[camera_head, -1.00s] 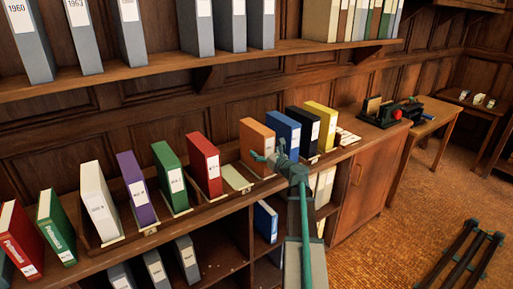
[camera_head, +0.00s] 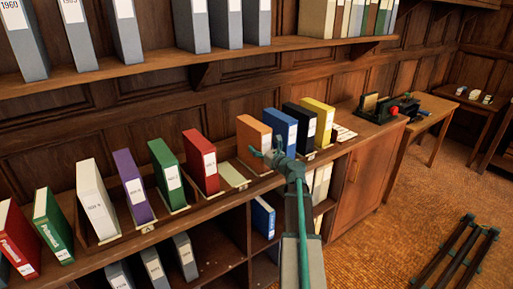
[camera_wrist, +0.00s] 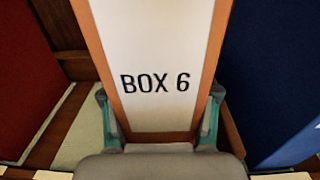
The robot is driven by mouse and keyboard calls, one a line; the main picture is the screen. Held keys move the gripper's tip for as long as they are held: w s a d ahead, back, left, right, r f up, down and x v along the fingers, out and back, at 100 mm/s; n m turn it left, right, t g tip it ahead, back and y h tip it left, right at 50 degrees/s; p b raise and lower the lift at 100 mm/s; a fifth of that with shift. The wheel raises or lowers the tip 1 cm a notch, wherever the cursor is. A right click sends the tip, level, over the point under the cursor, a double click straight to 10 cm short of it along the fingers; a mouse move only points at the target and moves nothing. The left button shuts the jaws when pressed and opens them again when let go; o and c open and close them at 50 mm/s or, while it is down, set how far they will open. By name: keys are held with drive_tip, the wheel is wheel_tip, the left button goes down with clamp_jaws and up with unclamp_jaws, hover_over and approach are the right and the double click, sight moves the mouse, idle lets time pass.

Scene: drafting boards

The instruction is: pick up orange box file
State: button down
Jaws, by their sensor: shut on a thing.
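The orange box file (camera_head: 251,136) stands upright on the shelf top, between the red file and the blue file. In the wrist view its orange edges and white spine label "BOX 6" (camera_wrist: 155,45) fill the middle. My gripper (camera_head: 264,152) is at the front of the orange box file in the head view. In the wrist view its two green fingers (camera_wrist: 157,118) lie on either side of the spine, shut on it. The lower end of the spine is hidden behind the gripper body.
A red file (camera_head: 200,162) stands to the left, with a bare pale base plate (camera_head: 234,175) between. A blue file (camera_head: 280,131) stands close on the right, then black (camera_head: 303,125) and yellow (camera_head: 319,118) ones. An upper shelf (camera_head: 180,62) with grey files runs above.

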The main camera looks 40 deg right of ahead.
sight(262, 134)
drive_tip(key=shift+r, duration=0.2)
drive_tip(key=shift+r, duration=0.2)
drive_tip(key=shift+r+b, duration=0.4)
drive_tip(key=shift+r, duration=0.55)
drive_tip(key=s+r, duration=0.1)
drive_tip(key=r, duration=0.1)
drive_tip(key=s+a+r, duration=0.1)
drive_tip(key=s+r, duration=0.1)
drive_tip(key=s+a+r, duration=0.1)
drive_tip(key=r, duration=0.1)
drive_tip(key=shift+s+a+r+b, duration=0.15)
drive_tip(key=shift+s+a+b, duration=0.1)
drive_tip(key=shift+s+b, duration=0.1)
drive_tip(key=s+a+r, duration=0.3)
drive_tip(key=s, duration=0.3)
wheel_tip(262, 134, up, 12)
drive_tip(key=s+p, duration=0.1)
drive_tip(key=p, duration=0.8)
drive_tip(key=shift+s+a+f, duration=0.15)
drive_tip(key=shift+s+a, duration=0.2)
drive_tip(key=shift+a, duration=0.1)
drive_tip(key=shift+a, duration=0.1)
